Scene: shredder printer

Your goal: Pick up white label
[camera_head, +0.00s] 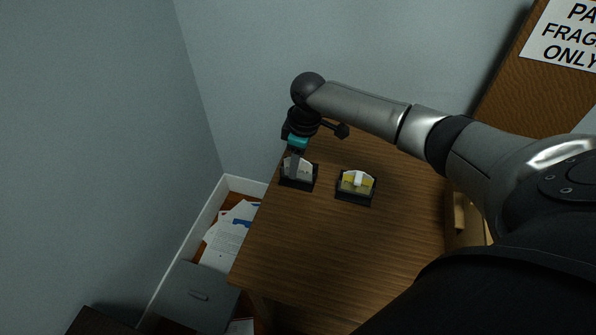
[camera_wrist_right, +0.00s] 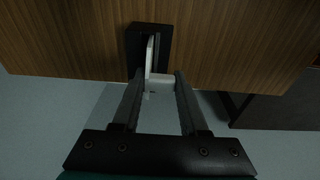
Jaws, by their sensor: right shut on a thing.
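A black holder (camera_head: 298,184) stands on the wooden table near its left edge, with white labels (camera_head: 306,170) upright in it. My right gripper (camera_head: 294,165) reaches down into this holder from above. In the right wrist view, the gripper (camera_wrist_right: 160,78) is shut on a white label (camera_wrist_right: 160,84), which spans the gap between the fingertips. The black holder (camera_wrist_right: 137,42) lies just beyond the fingertips there, with a white edge sticking up in it. I cannot tell whether the gripped label is clear of the holder. My left gripper is not in view.
A second black holder (camera_head: 354,198) with yellow labels (camera_head: 356,186) stands to the right on the table (camera_head: 290,245). The table's front half is clear. Papers (camera_head: 229,235) and a grey box (camera_head: 198,290) are on the floor at left. A sign (camera_head: 562,38) hangs at upper right.

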